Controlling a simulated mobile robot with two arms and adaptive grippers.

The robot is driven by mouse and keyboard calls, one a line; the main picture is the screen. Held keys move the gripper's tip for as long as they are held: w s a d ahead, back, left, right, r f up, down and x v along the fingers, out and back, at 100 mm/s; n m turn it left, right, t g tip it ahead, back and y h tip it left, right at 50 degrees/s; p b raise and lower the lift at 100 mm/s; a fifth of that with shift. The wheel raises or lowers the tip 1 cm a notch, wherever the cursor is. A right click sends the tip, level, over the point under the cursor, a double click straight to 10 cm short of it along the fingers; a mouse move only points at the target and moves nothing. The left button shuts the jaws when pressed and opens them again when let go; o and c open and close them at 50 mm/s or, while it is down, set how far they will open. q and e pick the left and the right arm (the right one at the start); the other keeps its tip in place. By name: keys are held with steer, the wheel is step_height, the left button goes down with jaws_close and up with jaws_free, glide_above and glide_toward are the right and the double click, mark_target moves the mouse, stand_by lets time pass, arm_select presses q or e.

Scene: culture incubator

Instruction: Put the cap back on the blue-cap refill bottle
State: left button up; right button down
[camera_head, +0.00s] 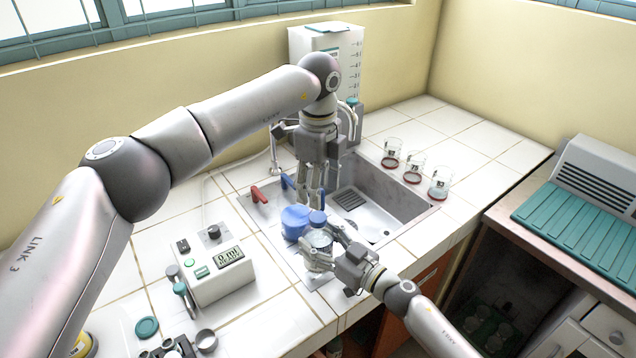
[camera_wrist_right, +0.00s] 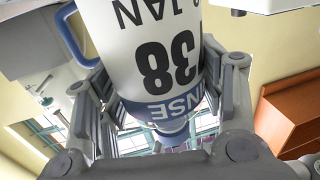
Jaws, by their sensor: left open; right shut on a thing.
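A white bottle (camera_head: 318,240) with dark print and a blue band stands near the front edge of the sink. My right gripper (camera_head: 330,243) is shut around its body. In the right wrist view the bottle (camera_wrist_right: 160,50) fills the middle, upside down in the picture, between the fingers of my right gripper (camera_wrist_right: 165,95). A blue cap (camera_head: 317,217) shows at the bottle's top in the head view; I cannot tell whether it is fully seated. My left gripper (camera_head: 313,198) is open, pointing down just above the cap, with fingers apart.
A white device with a display (camera_head: 215,265) is at left. Several glass beakers (camera_head: 415,170) stand at right.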

mark_target(318, 216)
arm_select(q)
step_height(318, 216, down, 8)
steer(key=shift+r, duration=0.2)
steer(key=shift+c, duration=0.3)
